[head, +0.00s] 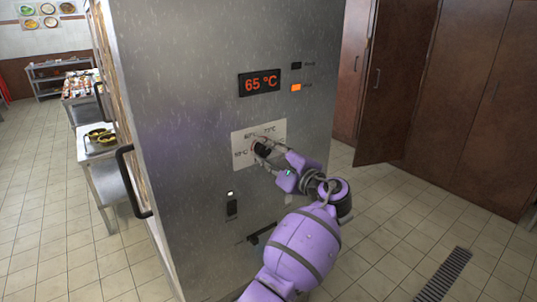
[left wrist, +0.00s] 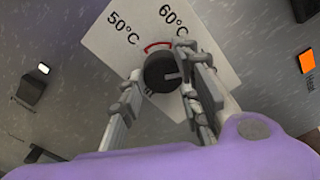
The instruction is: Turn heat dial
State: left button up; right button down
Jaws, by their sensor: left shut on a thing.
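The black round heat dial (left wrist: 158,73) sits on a pale label plate (left wrist: 105,35) on the front of the steel cabinet. In the left wrist view, a red arc shows above the dial, with 50°C and 60°C printed around it. A light pointer line shows on the dial's face. My left gripper (left wrist: 163,76) has a finger on each side of the dial and is shut on it. In the head view, the purple gripper (head: 266,153) reaches the label plate (head: 279,133) and partly hides the dial. My right gripper is not in view.
The cabinet's display (head: 259,83) reads 65 °C. An orange lit indicator (head: 296,87) sits to its right, below a dark one. A black switch (head: 231,207) is lower left of the dial. A black door handle (head: 133,182) juts from the cabinet's left side.

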pick_arm(q)
jog(key=shift+a+f, duration=0.15)
jog(key=shift+f, duration=0.65)
jog(key=o, duration=1)
jog(key=shift+s+r, duration=0.1)
jog(key=shift+o, duration=0.2)
jog(key=shift+r, duration=0.15)
jog(key=shift+r, duration=0.25)
jog(key=v, duration=1.2)
